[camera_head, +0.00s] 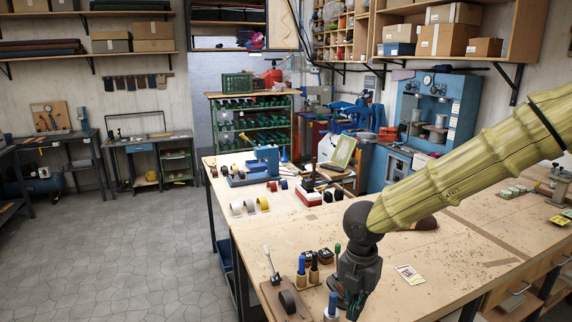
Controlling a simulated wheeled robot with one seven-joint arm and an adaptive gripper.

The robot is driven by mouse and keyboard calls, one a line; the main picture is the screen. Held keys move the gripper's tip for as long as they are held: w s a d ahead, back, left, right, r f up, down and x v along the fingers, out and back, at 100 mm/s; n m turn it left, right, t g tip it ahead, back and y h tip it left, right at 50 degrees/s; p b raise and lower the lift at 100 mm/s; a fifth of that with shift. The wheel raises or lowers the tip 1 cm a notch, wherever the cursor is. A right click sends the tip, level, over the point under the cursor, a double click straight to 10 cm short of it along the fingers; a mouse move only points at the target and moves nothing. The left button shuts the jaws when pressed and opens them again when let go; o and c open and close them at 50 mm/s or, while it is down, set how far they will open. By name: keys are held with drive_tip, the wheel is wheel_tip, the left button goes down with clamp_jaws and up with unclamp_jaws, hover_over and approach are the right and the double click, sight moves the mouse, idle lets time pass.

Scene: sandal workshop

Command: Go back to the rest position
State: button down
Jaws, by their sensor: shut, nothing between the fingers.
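My arm in its yellow ribbed sleeve (470,165) reaches in from the upper right across the workbench. My dark gripper (351,303) hangs at the near part of the bench, pointing down. It is shut and empty, its fingers small and dark in this view. It is close to a blue-handled tool (331,308) and a green-handled tool (337,255); I cannot tell whether it touches either.
The wooden workbench (440,265) holds a roller tool on a wooden base (287,300), a stand of blue-handled tools (301,270), tape rolls (250,206), a blue device (266,162) and a card (409,274). A blue machine (437,110) stands behind. Open floor (130,250) lies left.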

drive_tip(key=s+d+f+n+t+h+b, duration=0.1)
drive_tip(key=s+d+f+n+b, duration=0.15)
drive_tip(key=f+n, duration=0.6)
drive_tip(key=s+d+f+n+h+b, duration=0.15)
drive_tip(key=d+f+n, duration=0.35)
drive_tip(key=f, duration=0.7)
drive_tip(key=s+d+f+n+t+h+b, duration=0.1)
drive_tip(key=s+d+f+n, duration=0.15)
drive_tip(key=f+n, duration=0.65)
drive_tip(key=s+a+f+n+g+y+b, duration=0.1)
drive_tip(key=s+f+n+y, duration=0.1)
drive_tip(key=s+f+n, duration=0.6)
drive_tip(key=s+a+f+n+g+y+b, duration=0.1)
drive_tip(key=s+a+f+n+b, duration=0.1)
drive_tip(key=s+f+n, duration=0.7)
drive_tip(key=s+n, duration=0.3)
drive_tip(key=s, duration=0.2)
drive_tip(key=shift+s+a+f+y, duration=0.15)
drive_tip(key=shift+s+f+y, duration=0.1)
drive_tip(key=shift+s+y, duration=0.15)
